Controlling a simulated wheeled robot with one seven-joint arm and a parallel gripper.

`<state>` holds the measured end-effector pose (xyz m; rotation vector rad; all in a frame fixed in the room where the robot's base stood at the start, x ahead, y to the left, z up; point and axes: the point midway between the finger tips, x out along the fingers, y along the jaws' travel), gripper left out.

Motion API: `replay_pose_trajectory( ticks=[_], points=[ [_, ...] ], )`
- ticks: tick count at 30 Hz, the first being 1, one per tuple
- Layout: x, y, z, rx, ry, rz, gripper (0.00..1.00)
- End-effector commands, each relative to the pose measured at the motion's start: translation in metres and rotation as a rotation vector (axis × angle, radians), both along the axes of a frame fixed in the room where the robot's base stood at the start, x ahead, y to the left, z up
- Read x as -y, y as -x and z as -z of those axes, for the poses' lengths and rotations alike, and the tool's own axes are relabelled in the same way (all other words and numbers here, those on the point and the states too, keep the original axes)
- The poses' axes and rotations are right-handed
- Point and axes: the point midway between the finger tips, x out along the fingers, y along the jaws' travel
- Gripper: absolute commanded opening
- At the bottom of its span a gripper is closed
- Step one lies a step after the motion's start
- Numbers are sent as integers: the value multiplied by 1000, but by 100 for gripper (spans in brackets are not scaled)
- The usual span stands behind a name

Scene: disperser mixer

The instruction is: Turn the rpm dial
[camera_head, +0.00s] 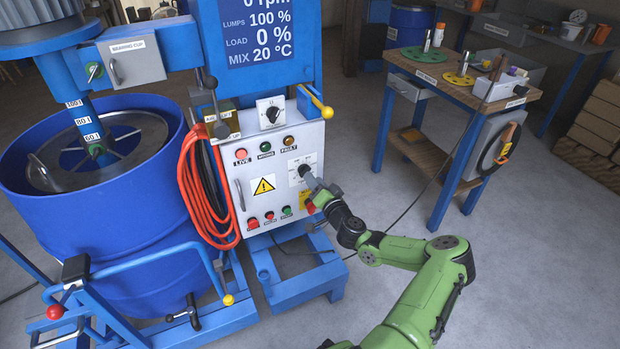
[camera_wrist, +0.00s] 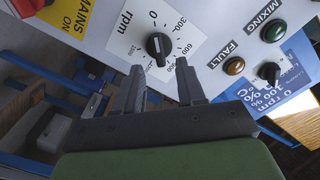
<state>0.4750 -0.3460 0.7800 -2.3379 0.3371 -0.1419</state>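The rpm dial (camera_wrist: 158,47) is a black knob on a white scale plate in the wrist view. Its white mark points roughly toward the 0. My gripper (camera_wrist: 160,66) is open, with its two dark fingertips on either side just below the knob; I cannot tell whether they touch it. In the head view my gripper (camera_head: 310,180) is at the right side of the grey control panel (camera_head: 262,212), partly covering the dial there. The display (camera_head: 257,35) above reads 0 rpm, its top line cut off by the frame.
A yellow MAINS ON plate (camera_wrist: 68,14) with a red switch (camera_wrist: 28,6) sits beside the dial. FAULT (camera_wrist: 234,66) and MIXING (camera_wrist: 273,31) lamps are on the other side. Orange cable (camera_head: 195,190) hangs left of the panel. A tool bench (camera_head: 450,72) stands right; floor between is mostly free.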

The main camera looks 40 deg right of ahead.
Motion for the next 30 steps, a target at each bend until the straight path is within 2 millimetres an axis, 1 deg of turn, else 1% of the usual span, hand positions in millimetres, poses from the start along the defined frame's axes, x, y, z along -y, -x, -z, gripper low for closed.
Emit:
replay_pose_trajectory(
  ticks=[1,3,6,9,15,20,21,23,30],
  points=[
    [3,-11,2,1,0,0,39],
    [6,-22,2,1,0,-1,39],
    [9,-32,1,1,-1,-1,39],
    [11,-36,1,-2,-3,0,39],
    [10,-36,1,-1,-3,-1,39],
    [10,-36,1,-2,-2,-1,15],
    [10,-36,1,-2,-2,-1,9],
    [10,-36,1,-2,-2,-1,0],
    [10,-36,1,-1,-5,-1,0]
  ],
)
